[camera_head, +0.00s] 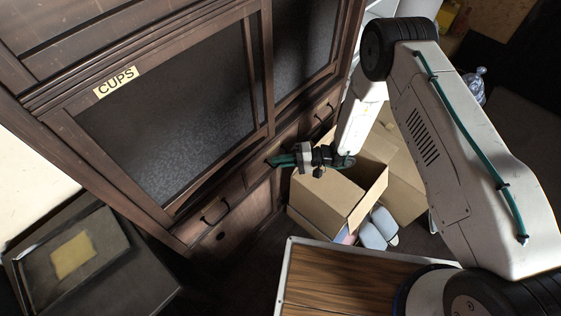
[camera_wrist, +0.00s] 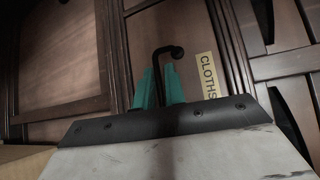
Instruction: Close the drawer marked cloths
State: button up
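The drawer marked cloths shows in the wrist view with its yellow CLOTHS label (camera_wrist: 208,75) on the wooden front. Its black bar handle (camera_wrist: 165,53) stands out from that front. My gripper (camera_wrist: 160,80) has its teal fingers close together on either side of the handle bar, with the bar filling the narrow gap. In the head view my gripper (camera_head: 276,161) reaches the middle of the cabinet's drawer row, and its body hides the drawer handle and label there. I cannot tell how far the drawer stands out.
The dark wooden cabinet has glazed doors, one labelled CUPS (camera_head: 116,82). Other drawer handles show at left (camera_head: 215,213) and right (camera_head: 325,112). An open cardboard box (camera_head: 325,197) stands close below my gripper. A dark table with a tray (camera_head: 75,250) is at lower left.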

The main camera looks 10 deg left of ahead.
jog(key=shift+w+r, duration=0.1)
jog(key=shift+w, duration=0.05)
jog(key=f+v, duration=0.1)
jog(key=v, duration=0.6)
jog(key=shift+d+r, duration=0.35)
jog(key=shift+r, duration=0.15)
